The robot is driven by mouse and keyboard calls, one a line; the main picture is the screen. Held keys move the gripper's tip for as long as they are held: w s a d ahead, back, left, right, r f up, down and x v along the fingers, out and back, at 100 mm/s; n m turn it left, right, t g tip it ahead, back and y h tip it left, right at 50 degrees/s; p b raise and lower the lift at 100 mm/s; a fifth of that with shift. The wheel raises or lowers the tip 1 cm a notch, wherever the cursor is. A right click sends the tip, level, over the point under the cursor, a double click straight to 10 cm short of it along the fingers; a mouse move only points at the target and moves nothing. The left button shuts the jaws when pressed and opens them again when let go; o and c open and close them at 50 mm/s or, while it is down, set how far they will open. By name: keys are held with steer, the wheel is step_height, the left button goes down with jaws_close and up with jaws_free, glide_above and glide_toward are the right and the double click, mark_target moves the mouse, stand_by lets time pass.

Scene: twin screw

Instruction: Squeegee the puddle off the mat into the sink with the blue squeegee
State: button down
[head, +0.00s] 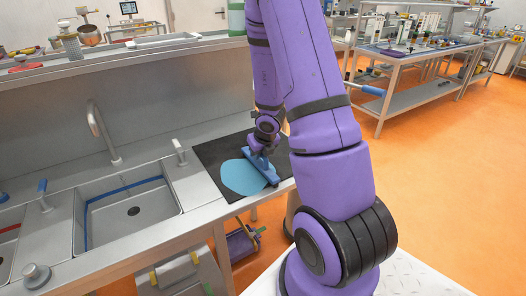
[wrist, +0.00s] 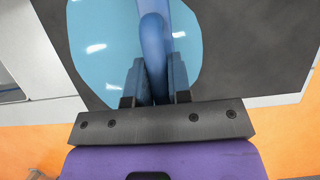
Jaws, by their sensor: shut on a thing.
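The light blue puddle (head: 240,178) lies on the dark mat (head: 212,153) on the counter right of the sink. In the wrist view the puddle (wrist: 100,50) spreads over the mat (wrist: 250,45) beneath my gripper. The blue squeegee (head: 263,168) is in my gripper (head: 262,148), its head over the right part of the puddle; I cannot tell whether it touches the mat. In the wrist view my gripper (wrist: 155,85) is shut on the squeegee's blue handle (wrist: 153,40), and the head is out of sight. The steel sink (head: 130,212) has a blue band round its inner wall.
A tall faucet (head: 102,130) stands behind the sink. A lever tap (head: 180,152) stands between sink and mat, and a blue-handled tap (head: 43,192) at the sink's left. My purple arm hides part of the counter's right end.

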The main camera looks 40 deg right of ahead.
steer(key=shift+w+a+f, duration=0.1)
steer(key=shift+w+a, duration=0.05)
steer(key=shift+a, duration=0.55)
steer(key=shift+w+a, duration=0.15)
steer(key=shift+a, duration=0.55)
steer(key=shift+w+a, duration=0.25)
steer(key=shift+a, duration=0.75)
steer(key=shift+w+a, duration=0.25)
steer(key=shift+a, duration=0.7)
steer(key=shift+w+a+f, duration=0.1)
steer(key=shift+w+a, duration=0.2)
steer(key=shift+a, duration=1)
steer(key=shift+w+a+r, duration=0.1)
steer(key=shift+w+a, duration=0.2)
steer(key=shift+a, duration=0.95)
steer(key=shift+w+a+f, duration=0.1)
steer(key=shift+w+a, duration=0.2)
steer(key=shift+a, duration=1)
steer(key=shift+w+a, duration=0.25)
steer(key=shift+a, duration=0.75)
steer(key=shift+w+a, duration=0.25)
steer(key=shift+a, duration=0.7)
steer(key=shift+w+a, duration=0.3)
steer(key=shift+a, duration=1)
steer(key=shift+w+a, duration=0.3)
steer(key=shift+a, duration=1)
steer(key=shift+w+a, duration=0.3)
steer(key=shift+a, duration=1)
step_height(320, 180, up, 7)
steer(key=shift+f, duration=0.1)
